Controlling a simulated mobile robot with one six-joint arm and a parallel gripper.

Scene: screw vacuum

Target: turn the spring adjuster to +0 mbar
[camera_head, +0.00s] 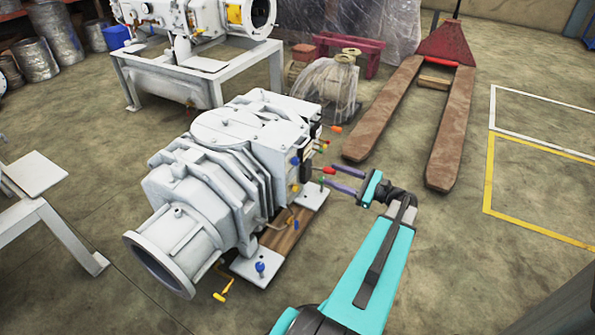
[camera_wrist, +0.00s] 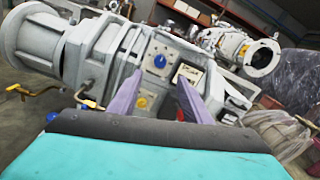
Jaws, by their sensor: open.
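A large grey-white vacuum machine (camera_head: 215,180) stands in front of me, with several coloured knobs and levers on the side facing my arm. In the wrist view, a blue dial knob (camera_wrist: 160,61) on a pale plate shows between and just beyond my fingertips. A yellow knob (camera_wrist: 141,102) sits below it, between the fingers. I cannot tell for sure which one is the spring adjuster, and the scale marks are too small to read. My gripper (camera_head: 327,173) is open, its two purple fingers pointing at the machine's side. The wrist view shows the gripper (camera_wrist: 158,77) empty.
A red lever (camera_head: 328,170) and other levers stick out near my fingertips. A pallet jack (camera_head: 445,115) stands behind on the right. A second machine (camera_head: 190,20) on a white frame is at the back. The floor on the right is open.

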